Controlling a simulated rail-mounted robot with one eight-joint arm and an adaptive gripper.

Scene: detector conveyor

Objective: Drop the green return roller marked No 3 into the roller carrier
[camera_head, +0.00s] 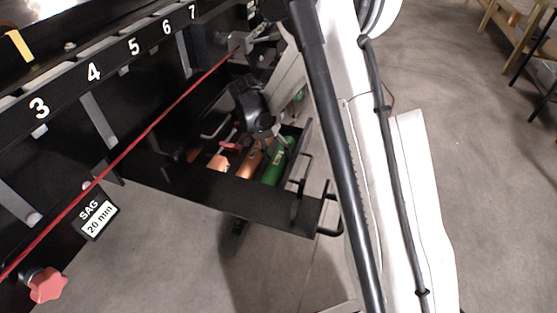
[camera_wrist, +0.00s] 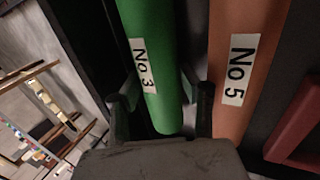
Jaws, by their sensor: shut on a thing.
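The green roller (camera_wrist: 152,85) carries a white label reading No 3 in the wrist view. My gripper (camera_wrist: 162,108) has one finger on each side of it near its end and is shut on it. In the head view, the green roller (camera_head: 273,172) lies at the right end of a black open box with handles, which looks like the roller carrier (camera_head: 235,190). My gripper (camera_head: 268,138) is over that end. I cannot tell whether the roller rests on the box floor or hangs just above it.
An orange-brown roller marked No 5 (camera_wrist: 238,70) lies close beside the green one. Another copper roller (camera_head: 220,161) shows farther left. A dark frame with numbered slots (camera_head: 95,72) and a red line (camera_head: 140,140) run along the left. Open floor lies below the box.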

